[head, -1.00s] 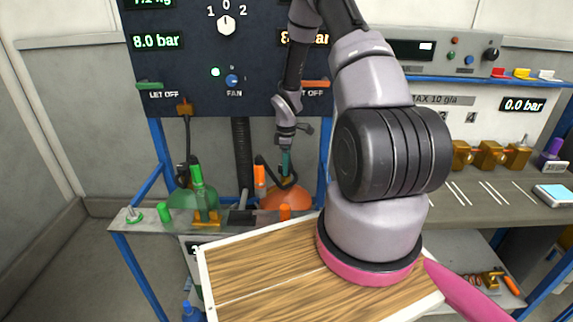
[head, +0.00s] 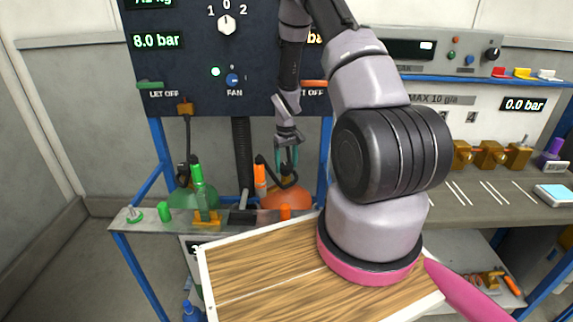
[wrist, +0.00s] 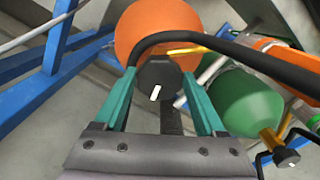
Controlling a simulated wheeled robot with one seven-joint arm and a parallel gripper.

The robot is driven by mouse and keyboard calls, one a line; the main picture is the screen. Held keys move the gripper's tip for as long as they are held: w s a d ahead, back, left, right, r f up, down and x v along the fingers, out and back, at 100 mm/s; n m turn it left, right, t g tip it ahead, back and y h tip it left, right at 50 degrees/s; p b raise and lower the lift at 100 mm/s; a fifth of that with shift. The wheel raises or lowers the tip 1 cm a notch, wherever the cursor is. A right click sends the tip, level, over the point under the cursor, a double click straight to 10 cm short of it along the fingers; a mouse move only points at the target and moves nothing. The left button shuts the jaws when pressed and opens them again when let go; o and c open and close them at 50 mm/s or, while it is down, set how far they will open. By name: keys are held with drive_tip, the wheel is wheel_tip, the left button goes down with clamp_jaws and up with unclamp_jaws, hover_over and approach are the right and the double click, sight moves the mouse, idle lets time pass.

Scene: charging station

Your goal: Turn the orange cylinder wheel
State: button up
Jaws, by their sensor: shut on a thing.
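The orange cylinder (head: 288,199) stands in the rack at the back. In the wrist view its orange body (wrist: 160,28) lies beyond its wheel. The wheel (wrist: 160,77) is a dark knob with a white mark, which appears slightly tilted. My gripper (wrist: 158,84) has teal fingers on either side of the wheel and is shut on it. In the head view my gripper (head: 287,158) is above the orange cylinder, and the wheel is too small to make out there.
A black hose (wrist: 225,45) curves close past the wheel. The green cylinder (wrist: 243,100) stands beside the orange one. Blue rack bars (wrist: 58,40) are near the fingers. The panel (head: 185,65) rises behind my arm.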

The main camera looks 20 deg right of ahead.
sight(286, 166)
drive_tip(key=shift+m, duration=1.6)
drive_tip(key=o, duration=1.3)
drive_tip(key=shift+r, duration=0.15)
wheel_tip(286, 166, up, 11)
drive_tip(key=shift+f, duration=0.2)
